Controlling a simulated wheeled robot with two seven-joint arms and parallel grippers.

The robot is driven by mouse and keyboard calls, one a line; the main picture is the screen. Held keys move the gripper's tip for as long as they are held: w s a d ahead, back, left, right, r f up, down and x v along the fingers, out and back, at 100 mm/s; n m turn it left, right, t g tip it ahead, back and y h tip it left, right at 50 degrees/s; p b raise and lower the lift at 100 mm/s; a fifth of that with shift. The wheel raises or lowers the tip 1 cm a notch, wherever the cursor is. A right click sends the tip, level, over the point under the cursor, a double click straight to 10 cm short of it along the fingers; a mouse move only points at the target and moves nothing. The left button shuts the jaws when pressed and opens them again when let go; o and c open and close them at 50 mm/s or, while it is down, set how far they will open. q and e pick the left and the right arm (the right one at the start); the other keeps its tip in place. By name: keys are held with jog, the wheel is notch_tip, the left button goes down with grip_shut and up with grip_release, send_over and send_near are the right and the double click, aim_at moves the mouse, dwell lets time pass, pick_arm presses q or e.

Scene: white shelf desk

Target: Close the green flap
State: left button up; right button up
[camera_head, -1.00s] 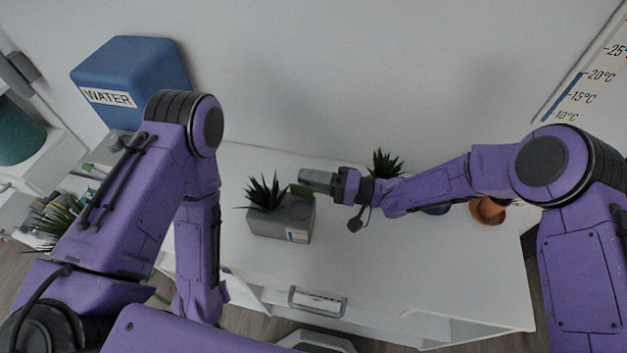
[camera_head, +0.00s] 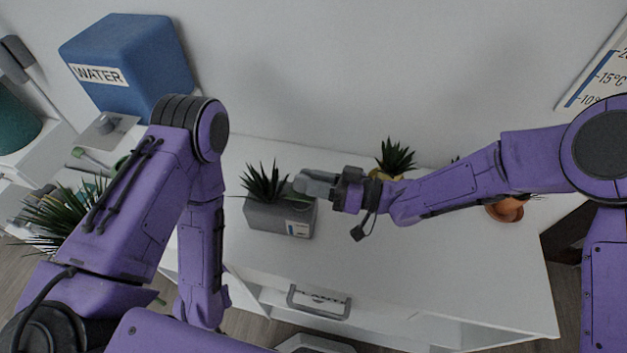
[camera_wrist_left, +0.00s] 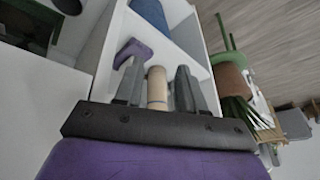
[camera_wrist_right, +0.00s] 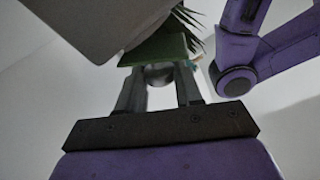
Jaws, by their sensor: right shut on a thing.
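The grey planter (camera_head: 265,216) with a spiky plant stands on the white desk; it also fills the top left of the right wrist view (camera_wrist_right: 95,25). The green flap (camera_wrist_right: 155,51) lies across my right fingertips in the right wrist view.
A blue water box (camera_head: 130,70) stands at the back left. A potted plant (camera_head: 396,157) and a terracotta pot (camera_head: 507,209) stand behind my right arm. A drawer handle (camera_head: 318,303) juts from the desk front. The desk (camera_head: 420,255) is clear at front right.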

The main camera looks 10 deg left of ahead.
jog(key=n+b, duration=0.1)
jog(key=s+f+n+b, duration=0.1)
jog(key=n, duration=0.1)
jog(key=s+n+b, duration=0.1)
jog(key=n+b, duration=0.1)
jog(key=shift+f, duration=0.15)
jog(key=shift+n, duration=0.3)
dwell(0.3)
jog(key=o, duration=1)
jog(key=shift+a, duration=0.1)
jog(key=d+b, duration=0.2)
jog(key=d, duration=0.8)
jog(key=shift+d, duration=0.3)
jog(key=shift+s, duration=0.1)
